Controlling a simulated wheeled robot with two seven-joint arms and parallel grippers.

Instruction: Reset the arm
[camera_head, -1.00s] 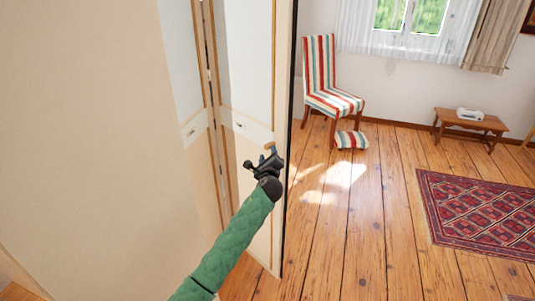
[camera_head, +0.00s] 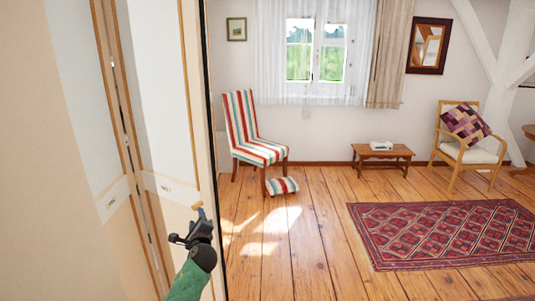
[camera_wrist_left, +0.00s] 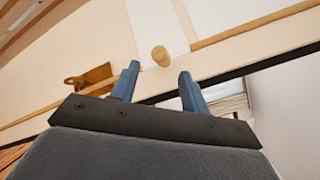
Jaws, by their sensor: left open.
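My left gripper (camera_head: 190,236) is in the lower left of the head view, at the end of my green-sleeved arm. It is in front of the pale wardrobe door (camera_head: 165,120). In the left wrist view its two blue fingers (camera_wrist_left: 158,88) stand apart with nothing between them. A round wooden knob (camera_wrist_left: 160,56) on the door shows just beyond the fingertips, apart from them. The knob (camera_head: 196,206) also shows above the gripper in the head view. My right gripper is not in view.
A striped chair (camera_head: 254,137) with a striped cushion (camera_head: 282,186) on the floor stands right of the wardrobe. A small wooden table (camera_head: 383,153), an armchair (camera_head: 466,150) and a red rug (camera_head: 445,233) are farther right. Bare floor (camera_head: 310,240) lies between.

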